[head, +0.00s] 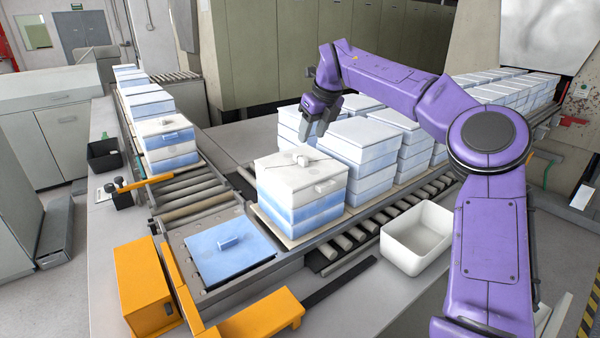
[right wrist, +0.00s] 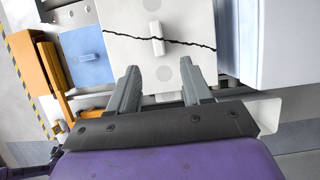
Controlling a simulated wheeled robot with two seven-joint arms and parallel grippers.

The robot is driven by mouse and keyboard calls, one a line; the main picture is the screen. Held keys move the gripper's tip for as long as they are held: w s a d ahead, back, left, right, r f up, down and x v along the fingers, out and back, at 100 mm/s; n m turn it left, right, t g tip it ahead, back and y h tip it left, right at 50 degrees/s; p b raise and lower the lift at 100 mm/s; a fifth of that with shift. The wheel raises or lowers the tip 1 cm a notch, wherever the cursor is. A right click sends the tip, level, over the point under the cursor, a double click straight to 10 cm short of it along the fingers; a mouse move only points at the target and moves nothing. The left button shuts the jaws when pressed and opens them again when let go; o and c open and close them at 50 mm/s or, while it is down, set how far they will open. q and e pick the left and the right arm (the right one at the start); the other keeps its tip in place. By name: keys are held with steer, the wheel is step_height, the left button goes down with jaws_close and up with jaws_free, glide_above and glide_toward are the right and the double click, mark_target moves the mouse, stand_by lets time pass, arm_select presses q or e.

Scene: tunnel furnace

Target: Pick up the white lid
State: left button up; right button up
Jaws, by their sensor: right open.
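The white lid (head: 285,173) lies on top of the front stack of white and blue boxes, with a small raised handle in its middle. In the right wrist view the white lid (right wrist: 125,20) has a jagged black crack running across it, past its upright white handle (right wrist: 157,38). My right gripper (head: 319,128) is open and empty, above and behind the lid in the head view. In the right wrist view its two fingers (right wrist: 160,82) point toward the lid, apart from the handle. My left gripper is not in view.
A blue lid (head: 222,246) lies on a plate at the front left, near an orange box (head: 146,287). A white open bin (head: 418,228) stands right of the rollers. More box stacks (head: 362,135) stand close behind the front stack, and others (head: 168,125) line the left conveyor.

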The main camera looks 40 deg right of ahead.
mark_target(300, 156)
steer(key=p+x, duration=0.1)
steer(key=x, duration=0.3)
steer(key=w+p+x, duration=0.1)
steer(key=p+x, duration=0.1)
steer(key=x, duration=0.2)
steer(key=shift+w+a+f+p, duration=0.1)
steer(key=shift+w+f+p, duration=0.05)
steer(key=shift+w+p, duration=0.15)
steer(key=shift+f, duration=0.2)
steer(key=shift+r, duration=0.1)
jaws_close()
